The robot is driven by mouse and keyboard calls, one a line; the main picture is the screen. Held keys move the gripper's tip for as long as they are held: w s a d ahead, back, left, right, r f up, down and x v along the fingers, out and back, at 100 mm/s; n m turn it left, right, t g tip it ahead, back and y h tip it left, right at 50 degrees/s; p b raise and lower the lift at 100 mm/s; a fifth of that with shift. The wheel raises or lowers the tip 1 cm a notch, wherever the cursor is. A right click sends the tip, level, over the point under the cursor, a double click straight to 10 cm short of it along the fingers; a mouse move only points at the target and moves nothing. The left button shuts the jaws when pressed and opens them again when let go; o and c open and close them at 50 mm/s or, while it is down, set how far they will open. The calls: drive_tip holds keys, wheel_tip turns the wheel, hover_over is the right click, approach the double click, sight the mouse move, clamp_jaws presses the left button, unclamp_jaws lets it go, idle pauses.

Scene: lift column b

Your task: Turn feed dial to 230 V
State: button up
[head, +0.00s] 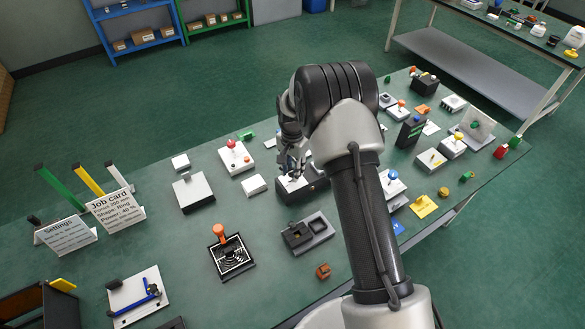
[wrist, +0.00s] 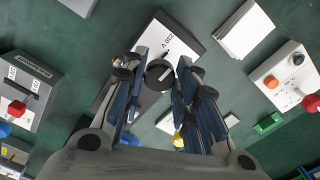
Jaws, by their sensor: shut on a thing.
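The feed dial (wrist: 160,74) is a dark round knob with a light pointer mark, seen in the wrist view on a box with a white face (wrist: 168,40) labelled "230 V". The rest of that face is partly hidden by my fingers. My gripper (wrist: 160,82) is shut on the dial, with a finger on each side of it. In the head view my gripper (head: 291,163) points down at the white-topped dark box (head: 293,184). The dial itself is hidden there behind the fingers.
A white block (head: 254,185) and a box with a red knob (head: 236,157) stand close on the left. A grey tray-like fixture (head: 308,234) is in front. Several devices crowd the bench to the right. Bare green bench top lies at the left middle.

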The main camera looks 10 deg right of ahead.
drive_tip(key=shift+n, duration=0.3)
drive_tip(key=o, duration=1.1)
drive_tip(key=shift+c, duration=0.2)
drive_tip(key=shift+r, duration=0.1)
wheel_tip(320, 180, up, 12)
idle(0.4)
